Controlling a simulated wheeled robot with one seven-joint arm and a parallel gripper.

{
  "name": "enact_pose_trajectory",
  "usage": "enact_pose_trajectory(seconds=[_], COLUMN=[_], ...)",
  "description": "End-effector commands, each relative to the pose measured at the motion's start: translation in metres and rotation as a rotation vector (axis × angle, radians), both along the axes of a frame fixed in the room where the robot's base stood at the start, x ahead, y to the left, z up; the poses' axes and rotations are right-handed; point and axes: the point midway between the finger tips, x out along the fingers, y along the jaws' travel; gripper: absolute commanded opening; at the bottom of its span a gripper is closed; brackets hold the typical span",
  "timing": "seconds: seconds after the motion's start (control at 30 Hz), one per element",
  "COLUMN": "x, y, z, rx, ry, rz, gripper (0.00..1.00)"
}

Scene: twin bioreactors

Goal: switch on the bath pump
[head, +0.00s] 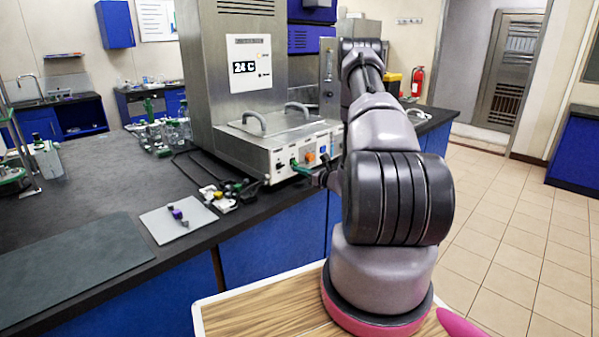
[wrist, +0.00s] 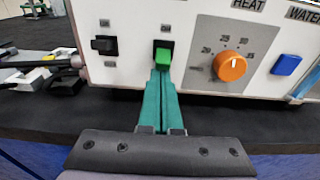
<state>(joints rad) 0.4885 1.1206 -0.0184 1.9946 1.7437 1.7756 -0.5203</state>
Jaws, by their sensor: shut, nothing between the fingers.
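The metal water bath unit (head: 287,131) has a light front panel with switches and a knob. In the wrist view the panel shows a green switch (wrist: 163,57), a black switch (wrist: 104,46) to its left and an orange knob (wrist: 231,67) to its right. In the head view the gripper (head: 298,167) is at the panel, partly hidden.
A blue button (wrist: 286,64) is at the panel's right, near a WATER label. Cables and connectors (head: 228,190) lie left of the unit. A grey plate (head: 165,226) with a small purple item lies on the dark bench (head: 105,175). The bench edge runs below the panel.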

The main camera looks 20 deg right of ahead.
Motion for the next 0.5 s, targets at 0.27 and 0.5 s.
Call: enact_pose_trajectory(seconds=[0.27, 0.5], x=[-0.0008, -0.002], y=[0.0, -0.0002], z=[0.0028, 0.005], rx=[-0.018, -0.034], ry=[0.044, 0.091], rz=[0.001, 0.001], gripper=[0.0, 0.0])
